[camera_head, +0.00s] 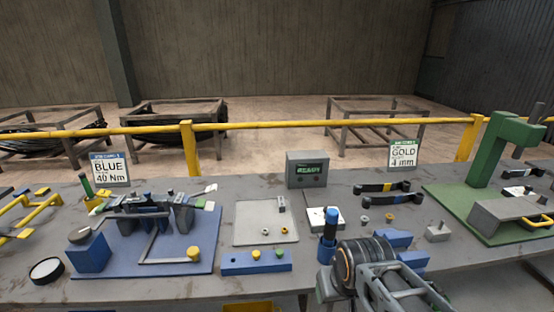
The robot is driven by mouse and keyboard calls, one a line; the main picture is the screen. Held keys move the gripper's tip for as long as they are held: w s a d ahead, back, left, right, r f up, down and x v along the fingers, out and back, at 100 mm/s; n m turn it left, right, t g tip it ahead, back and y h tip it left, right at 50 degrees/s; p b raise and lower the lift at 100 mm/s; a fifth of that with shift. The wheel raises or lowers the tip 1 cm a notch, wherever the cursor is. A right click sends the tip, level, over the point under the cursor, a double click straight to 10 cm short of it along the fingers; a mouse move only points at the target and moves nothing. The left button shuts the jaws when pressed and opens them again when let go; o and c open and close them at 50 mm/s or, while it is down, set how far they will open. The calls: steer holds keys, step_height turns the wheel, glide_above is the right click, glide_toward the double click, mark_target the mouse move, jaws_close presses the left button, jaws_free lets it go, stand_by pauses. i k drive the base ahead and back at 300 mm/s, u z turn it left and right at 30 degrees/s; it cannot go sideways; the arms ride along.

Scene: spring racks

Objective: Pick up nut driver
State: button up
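An upright tool with a blue handle (331,222) stands right of the table's middle and looks like the nut driver. Its lower part sits in or behind a darker blue cylinder, and its tip is hidden. A second upright handle, green (87,186), stands at the far left by the blue-labelled card; I cannot tell whether it is a driver too. My arm shows at the bottom right, its round dark joint close in front of the blue handle in the picture. My gripper's fingers cannot be made out, and nothing is visibly held.
A blue fixture plate (190,262) with bars and clamps fills the left. A blue block (232,263) with yellow and green knobs, a grey tray (253,236) and a grey display box (307,169) are central. A green press (491,150) stands right. A yellow rail (270,126) runs behind.

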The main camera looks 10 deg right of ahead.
mark_target(331, 224)
steer(key=u, duration=3.3)
steer(key=k, duration=0.8)
steer(key=z, duration=0.9)
